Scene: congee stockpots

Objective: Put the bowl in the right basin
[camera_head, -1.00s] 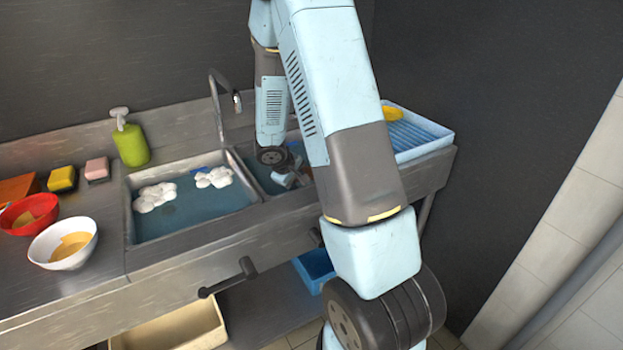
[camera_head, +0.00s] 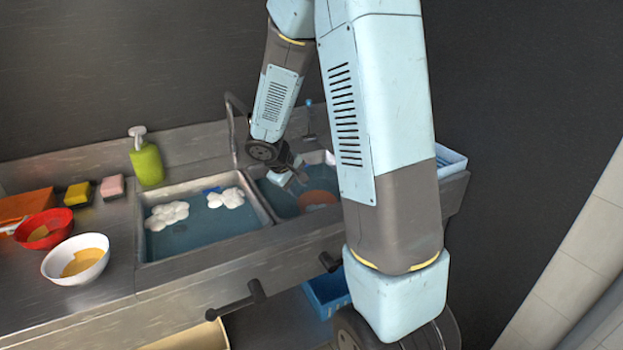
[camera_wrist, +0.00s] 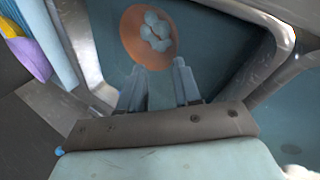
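An orange-brown round piece, which looks like a bowl (camera_head: 318,198), is in the right basin (camera_head: 262,202). In the wrist view this bowl (camera_wrist: 130,40) has a pale foamy clump in its middle, over dark blue water. My gripper (camera_wrist: 157,70) is open, its two fingers apart with nothing between them. The fingertips are just short of the bowl's near edge; whether they touch it I cannot tell. In the head view my gripper (camera_head: 301,178) is low over the right basin. My arm hides the basin's right part.
The left basin (camera_head: 140,225) holds water and foam. A red bowl (camera_head: 62,216) and a white bowl (camera_head: 52,268) with yellowish contents stand on the left counter. A green soap bottle (camera_head: 147,162) and a tap (camera_head: 236,135) stand behind. A blue rack (camera_head: 450,160) is at right.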

